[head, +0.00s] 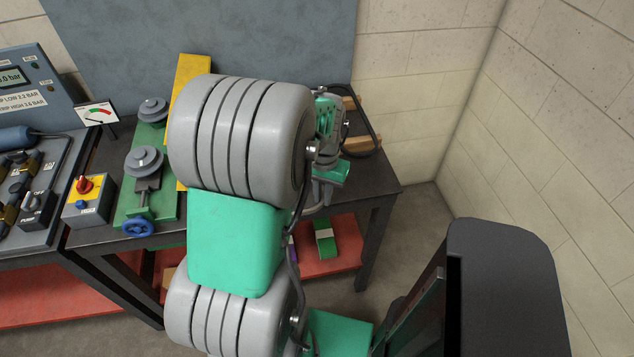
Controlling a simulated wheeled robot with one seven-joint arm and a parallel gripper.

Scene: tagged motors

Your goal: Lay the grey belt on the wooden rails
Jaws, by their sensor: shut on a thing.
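The grey belt (376,128) shows as a dark loop at the right end of the dark table, beside my gripper. The wooden rails (362,143) are two short light-brown pieces there. The loop passes close over or around them; I cannot tell whether it rests on them or hangs just above. My gripper (335,120) is at the loop's left side, partly hidden behind my grey and green arm. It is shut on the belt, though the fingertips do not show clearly. The left part of the loop is hidden.
A green base with grey pulleys (146,160) and a blue handwheel stands on the table's left. A brick wall borders the right.

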